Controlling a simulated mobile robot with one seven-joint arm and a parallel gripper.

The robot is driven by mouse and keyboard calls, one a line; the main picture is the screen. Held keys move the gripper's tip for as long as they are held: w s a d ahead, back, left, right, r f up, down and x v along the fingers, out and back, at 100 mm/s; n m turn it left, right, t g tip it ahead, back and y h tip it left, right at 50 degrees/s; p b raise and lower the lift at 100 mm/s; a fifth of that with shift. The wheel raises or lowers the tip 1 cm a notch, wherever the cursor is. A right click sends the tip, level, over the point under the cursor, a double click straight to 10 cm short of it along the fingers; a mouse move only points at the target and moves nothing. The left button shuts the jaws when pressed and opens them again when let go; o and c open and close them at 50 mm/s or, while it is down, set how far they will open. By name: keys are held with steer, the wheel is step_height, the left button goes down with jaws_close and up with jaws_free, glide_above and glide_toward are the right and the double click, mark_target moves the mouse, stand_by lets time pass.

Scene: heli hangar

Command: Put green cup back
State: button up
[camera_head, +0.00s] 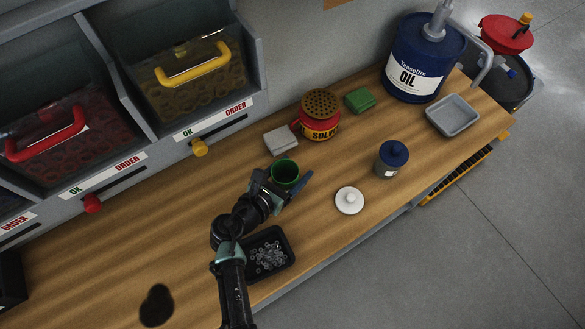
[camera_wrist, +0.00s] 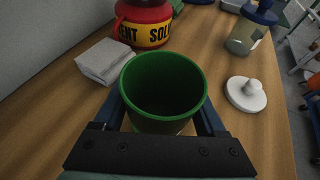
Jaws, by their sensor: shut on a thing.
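The green cup (camera_head: 286,172) is upright, with its open top facing up and a dark, empty-looking inside. In the wrist view the green cup (camera_wrist: 164,88) sits between the two blue fingers of my gripper (camera_wrist: 165,120), which is shut on it. In the head view my gripper (camera_head: 285,185) reaches over the middle of the wooden bench. I cannot tell whether the cup's base touches the bench or is slightly above it.
A folded grey cloth (camera_head: 281,140) and a red solvent can (camera_head: 320,116) stand behind the cup. A white lid (camera_head: 349,200) lies to the right, near a blue-lidded jar (camera_head: 391,158). A black tray of small parts (camera_head: 285,236) is in front. The bench (camera_head: 340,162) is clear between them.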

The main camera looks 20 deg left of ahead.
steer(key=shift+f, duration=0.15)
steer(key=o, duration=1.5)
steer(key=shift+s+r, duration=0.2)
steer(key=shift+r, duration=0.05)
steer(key=v, duration=1.1)
steer(key=shift+s+a+r, duration=0.1)
steer(key=shift+s+r, duration=0.05)
steer(key=shift+s, duration=0.1)
